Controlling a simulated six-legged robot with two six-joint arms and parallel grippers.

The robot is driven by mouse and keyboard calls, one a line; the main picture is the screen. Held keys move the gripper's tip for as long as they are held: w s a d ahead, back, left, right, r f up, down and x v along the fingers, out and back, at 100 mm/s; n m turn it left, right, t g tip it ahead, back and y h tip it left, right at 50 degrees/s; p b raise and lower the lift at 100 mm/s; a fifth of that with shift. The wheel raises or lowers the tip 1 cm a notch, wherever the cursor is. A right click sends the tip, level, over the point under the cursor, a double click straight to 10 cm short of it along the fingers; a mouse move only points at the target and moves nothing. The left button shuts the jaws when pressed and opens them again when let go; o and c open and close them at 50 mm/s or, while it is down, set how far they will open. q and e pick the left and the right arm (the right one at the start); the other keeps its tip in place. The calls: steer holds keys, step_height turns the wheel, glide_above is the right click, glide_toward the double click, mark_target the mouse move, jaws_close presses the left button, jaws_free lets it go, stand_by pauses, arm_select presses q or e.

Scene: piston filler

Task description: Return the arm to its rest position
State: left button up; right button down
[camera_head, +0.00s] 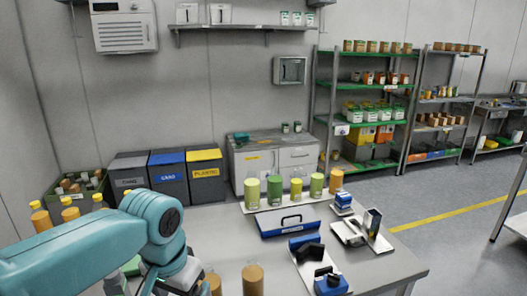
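My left arm (85,250), teal, comes in from the lower left and bends down at a rounded joint (155,215) over the left part of the table. Grey and white parts (180,272) of its wrist end show below the joint, at the bottom edge. I cannot make out the gripper's fingertips there, nor whether they hold anything. My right arm and gripper are not in view.
The grey table (385,278) carries a row of green and yellow cylinders (275,190), a blue-fronted tray (290,222), blue devices (330,284) and a metal fixture (372,225). Brown-topped cylinders (253,280) stand close right of my wrist. Yellow-capped bottles (69,208) stand behind the arm.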

arm_select(q)
steer(key=s+d+f+n+g+h, duration=0.1)
steer(key=d+f, duration=0.1)
steer(key=f, duration=0.9)
steer(key=s+d+f+h, duration=0.1)
steer(key=d+f, duration=0.1)
steer(key=f, duration=1)
steer(key=s+f+n+h, duration=0.1)
steer(key=s+f+n, duration=0.3)
steer(key=s+f, duration=1.2)
steer(key=shift+a+n+h, duration=0.3)
steer(key=shift+n, duration=0.1)
steer(key=c, duration=0.9)
steer(key=shift+w+d, duration=0.1)
steer(key=shift+w, duration=0.05)
